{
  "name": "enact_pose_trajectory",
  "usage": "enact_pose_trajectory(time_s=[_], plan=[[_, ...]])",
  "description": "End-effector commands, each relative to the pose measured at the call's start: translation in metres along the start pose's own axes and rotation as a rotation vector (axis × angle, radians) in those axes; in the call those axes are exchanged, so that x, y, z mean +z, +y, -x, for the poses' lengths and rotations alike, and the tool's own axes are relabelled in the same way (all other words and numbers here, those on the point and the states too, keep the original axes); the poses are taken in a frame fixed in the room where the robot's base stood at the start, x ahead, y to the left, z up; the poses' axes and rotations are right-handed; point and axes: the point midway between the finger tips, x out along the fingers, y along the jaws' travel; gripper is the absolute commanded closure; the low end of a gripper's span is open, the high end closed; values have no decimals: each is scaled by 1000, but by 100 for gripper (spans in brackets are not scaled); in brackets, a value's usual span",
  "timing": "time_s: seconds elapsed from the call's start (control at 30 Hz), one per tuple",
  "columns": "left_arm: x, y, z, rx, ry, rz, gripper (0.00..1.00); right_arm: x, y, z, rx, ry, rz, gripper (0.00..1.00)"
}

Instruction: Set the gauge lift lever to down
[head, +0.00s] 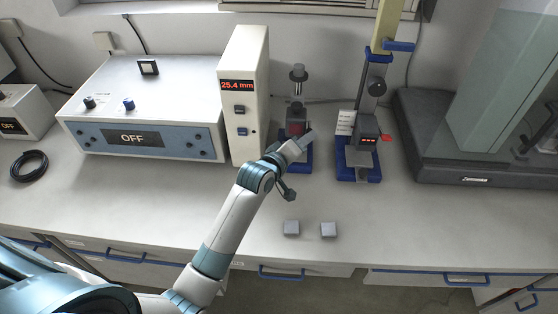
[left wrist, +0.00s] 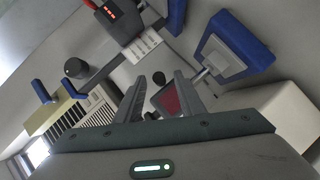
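A gauge with a small red-lit display (head: 368,140) stands on a blue base at the centre right. A small red lever (head: 386,137) sticks out at its right side; its raised or lowered position is hard to tell. In the left wrist view the gauge display (left wrist: 110,12) is at the top, with part of the red lever (left wrist: 90,4) cut by the edge. My left gripper (head: 308,137) is left of this gauge, in front of another blue-based instrument with a dark red face (left wrist: 178,98). In the left wrist view its fingers (left wrist: 162,92) are apart, with nothing gripped. My right gripper is out of view.
A tall white unit reading 25.4 mm (head: 243,86) stands left of my gripper. A box reading OFF (head: 140,138) is farther left. A glass-walled machine (head: 470,165) stands at right.

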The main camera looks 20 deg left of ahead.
Motion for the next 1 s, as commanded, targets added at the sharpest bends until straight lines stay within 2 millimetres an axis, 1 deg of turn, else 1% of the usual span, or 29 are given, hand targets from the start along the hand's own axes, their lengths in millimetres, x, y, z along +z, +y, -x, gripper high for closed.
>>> enact_pose_trajectory(time_s=[0.27, 0.7, 0.83, 1.0], plan=[[1, -2, 43, 2, 1, 0, 64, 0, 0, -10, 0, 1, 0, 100], [0, -2, 123, 0, 1, -2, 64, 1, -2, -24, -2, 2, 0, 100], [0, -2, 140, 0, 2, -1, 64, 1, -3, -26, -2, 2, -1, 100], [0, -1, 152, -1, 1, -1, 64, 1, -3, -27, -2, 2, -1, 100]])
